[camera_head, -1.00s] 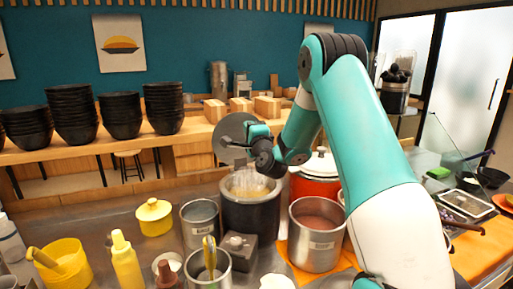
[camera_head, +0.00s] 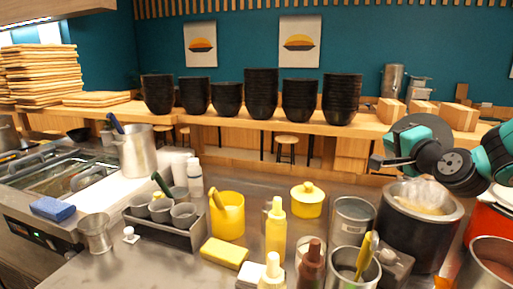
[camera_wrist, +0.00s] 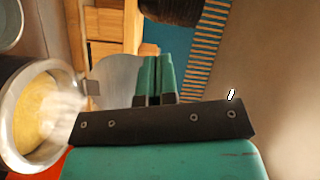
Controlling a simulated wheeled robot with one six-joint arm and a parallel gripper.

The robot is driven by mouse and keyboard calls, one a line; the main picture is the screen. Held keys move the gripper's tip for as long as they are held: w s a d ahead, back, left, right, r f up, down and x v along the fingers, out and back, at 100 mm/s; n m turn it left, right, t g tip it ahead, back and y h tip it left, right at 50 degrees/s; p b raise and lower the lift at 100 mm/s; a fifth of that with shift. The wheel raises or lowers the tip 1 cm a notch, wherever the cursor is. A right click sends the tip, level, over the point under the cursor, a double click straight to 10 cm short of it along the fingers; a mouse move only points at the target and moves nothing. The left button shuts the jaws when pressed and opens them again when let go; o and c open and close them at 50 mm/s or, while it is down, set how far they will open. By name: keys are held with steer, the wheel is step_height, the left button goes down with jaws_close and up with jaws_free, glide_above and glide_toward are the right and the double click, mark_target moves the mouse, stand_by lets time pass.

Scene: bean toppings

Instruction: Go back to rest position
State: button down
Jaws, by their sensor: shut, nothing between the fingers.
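My gripper (camera_head: 376,163) is at the right of the head view, above the left rim of a dark pot with pale, steaming contents (camera_head: 420,205). It is shut and holds nothing. In the wrist view its two teal fingers (camera_wrist: 157,72) lie side by side, touching. The pot also shows in that view at the left (camera_wrist: 35,115), apart from the fingers. A grey round disc (camera_head: 412,130) stands behind my gripper, partly hidden by it. Most of my arm is cut off by the right edge of the head view.
A steel pot (camera_head: 350,222), a yellow lidded pot (camera_head: 307,200) and several sauce bottles (camera_head: 276,230) stand left of the dark pot. A steel pot of reddish contents (camera_head: 492,265) is at the lower right. Stacked black bowls (camera_head: 261,93) line the back counter.

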steer(key=s+a+f+n+g+y, duration=0.1)
steer(key=s+a+n+g+y, duration=0.1)
steer(key=s+a+n+g, duration=0.3)
steer(key=s+a+f+n+g+y, duration=0.1)
steer(key=s+a+n+y, duration=0.15)
steer(key=a, duration=0.55)
steer(key=s+a+f+n+g, duration=0.1)
steer(key=s+n+g, duration=0.3)
steer(key=s, duration=0.4)
steer(key=s+a+f+n+g+h, duration=0.1)
steer(key=s+a+f+n+g, duration=0.1)
steer(key=s, duration=0.7)
steer(key=s+a+f+n+g+h, duration=0.1)
steer(key=s+a+f+n+g, duration=0.1)
steer(key=s+n+g, duration=0.3)
steer(key=s+a+n, duration=0.1)
steer(key=s+n, duration=0.1)
steer(key=s, duration=0.1)
steer(key=shift+s+f+g, duration=0.2)
steer(key=shift+f+g, duration=0.05)
steer(key=shift+g, duration=0.15)
